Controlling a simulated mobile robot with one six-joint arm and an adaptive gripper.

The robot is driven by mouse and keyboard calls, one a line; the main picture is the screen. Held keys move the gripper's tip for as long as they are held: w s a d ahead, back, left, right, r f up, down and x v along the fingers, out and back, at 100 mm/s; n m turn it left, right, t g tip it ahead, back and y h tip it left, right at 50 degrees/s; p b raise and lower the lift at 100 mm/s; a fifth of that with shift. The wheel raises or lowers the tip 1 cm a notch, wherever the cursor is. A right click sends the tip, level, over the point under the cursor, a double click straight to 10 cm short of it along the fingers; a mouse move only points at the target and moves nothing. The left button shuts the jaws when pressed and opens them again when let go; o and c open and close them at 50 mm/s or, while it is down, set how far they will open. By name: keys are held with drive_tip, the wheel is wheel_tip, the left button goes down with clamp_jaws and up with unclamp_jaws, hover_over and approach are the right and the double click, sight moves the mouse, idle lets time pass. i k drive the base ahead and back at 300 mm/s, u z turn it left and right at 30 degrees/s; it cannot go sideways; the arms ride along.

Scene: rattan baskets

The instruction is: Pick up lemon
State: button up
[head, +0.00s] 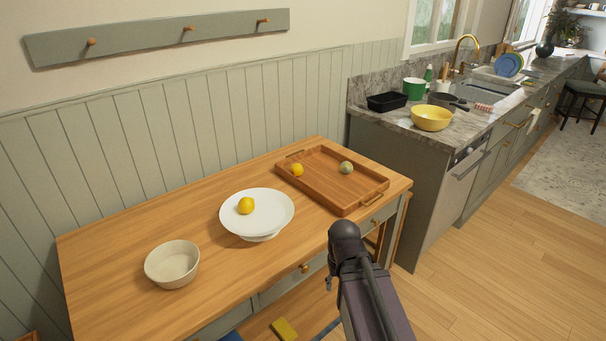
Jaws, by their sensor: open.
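A yellow lemon (246,205) lies on a white footed stand (272,216) in the middle of the wooden table. A second yellow, lemon-like fruit (297,170) lies near the left end of a wooden tray (345,205) at the table's right end. My dark arm rises in front of the table's right front edge, apart from both fruits. I cannot make out gripper fingers in this view. Nothing is seen held.
A pale green round fruit (346,167) lies in the tray. A cream bowl (172,264) stands left of the stand. The wooden table (110,245) is bare around them. A counter (400,120) with a yellow bowl (431,118) stands to the right.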

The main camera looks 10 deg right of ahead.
sight(297, 169)
drive_tip(key=z, duration=0.25)
drive_tip(key=k, duration=0.8)
drive_tip(key=z, duration=0.55)
drive_tip(key=k, duration=0.45)
drive_tip(key=z, duration=0.4)
drive_tip(key=i, duration=1)
drive_tip(key=u, duration=0.65)
drive_tip(key=i, duration=0.9)
drive_tip(key=u, duration=0.55)
